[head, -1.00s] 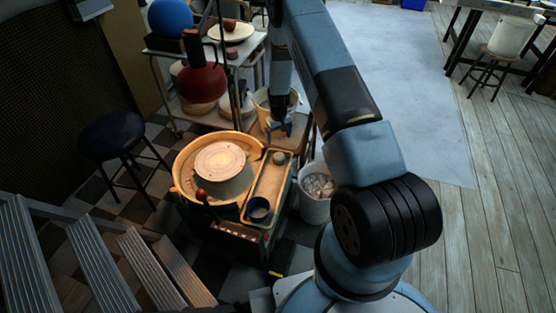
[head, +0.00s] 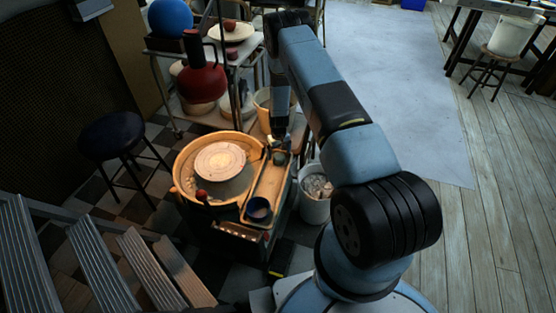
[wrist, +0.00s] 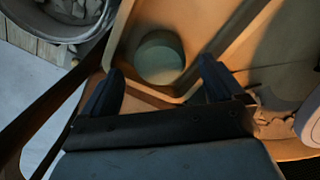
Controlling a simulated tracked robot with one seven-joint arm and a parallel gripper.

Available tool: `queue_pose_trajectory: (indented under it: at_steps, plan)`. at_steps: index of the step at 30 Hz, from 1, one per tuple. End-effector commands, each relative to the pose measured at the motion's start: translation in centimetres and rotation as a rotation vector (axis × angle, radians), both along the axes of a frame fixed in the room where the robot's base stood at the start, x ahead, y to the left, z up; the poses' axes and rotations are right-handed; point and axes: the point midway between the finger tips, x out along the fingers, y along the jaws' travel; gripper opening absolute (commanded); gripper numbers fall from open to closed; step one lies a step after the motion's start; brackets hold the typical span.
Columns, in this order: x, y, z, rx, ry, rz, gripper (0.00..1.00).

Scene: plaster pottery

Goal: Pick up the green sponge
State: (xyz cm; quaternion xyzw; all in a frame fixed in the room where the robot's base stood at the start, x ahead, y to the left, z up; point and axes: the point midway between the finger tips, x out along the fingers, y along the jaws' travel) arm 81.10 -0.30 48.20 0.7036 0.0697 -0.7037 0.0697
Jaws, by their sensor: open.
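The green sponge (wrist: 160,58) is a small round greenish piece in the corner of the tan tray beside the pottery wheel. In the wrist view it lies just ahead of and between the two fingers. In the head view the sponge (head: 279,158) shows small and shaded, just below my gripper (head: 277,142). In the wrist view my gripper (wrist: 158,86) is open and empty, its dark fingers apart on either side of the sponge's near edge. I cannot tell the exact height of the fingertips above it.
The tray (head: 264,188) also holds a dark blue cup (head: 259,209). The wheel head (head: 220,161) in its yellow basin stands to the left. A bucket of pale scraps (head: 316,190) stands to the right, and it shows in the wrist view (wrist: 72,14).

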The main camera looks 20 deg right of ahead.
Motion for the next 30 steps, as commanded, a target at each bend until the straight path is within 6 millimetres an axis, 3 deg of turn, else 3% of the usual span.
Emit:
queue_pose_trajectory:
  at_steps: [6,15,30]
  plan:
    - [-0.1,0.0,-2.9,0.0,0.001,0.0,0.95]
    - [0.0,0.0,-3.4,0.0,0.0,0.0,0.95]
    - [-0.1,0.0,-3.4,0.0,0.0,0.0,0.46]
